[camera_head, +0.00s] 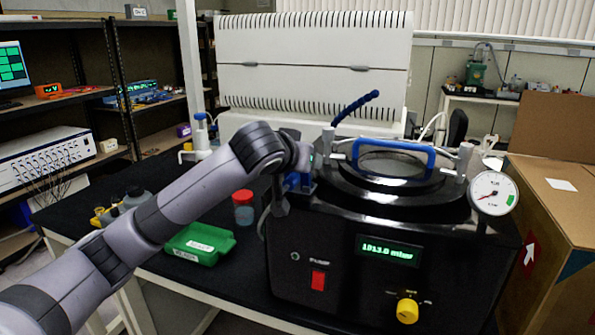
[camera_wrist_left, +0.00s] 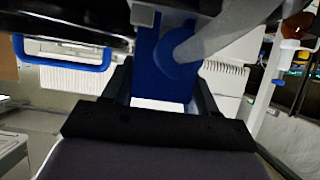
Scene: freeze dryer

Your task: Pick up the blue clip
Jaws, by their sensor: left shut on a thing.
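The blue clip (camera_wrist_left: 158,82) fills the space between the fingers of my left gripper (camera_wrist_left: 163,92) in the left wrist view. The fingers are shut on it, one on each side. A grey rounded part crosses in front of the clip's right side. In the head view the clip (camera_head: 300,181) is a small blue patch at the left side of the black freeze dryer, beside my left gripper (camera_head: 290,186). My wrist hides much of it there. I cannot tell whether the clip still touches the dryer. My right gripper is out of view.
The freeze dryer (camera_head: 335,225) has a round lid with a blue handle (camera_head: 395,150) and a gauge (camera_head: 493,193). A green box (camera_head: 200,243) and a red-capped jar (camera_head: 243,207) stand to its left. A cardboard box (camera_head: 555,225) is at the right.

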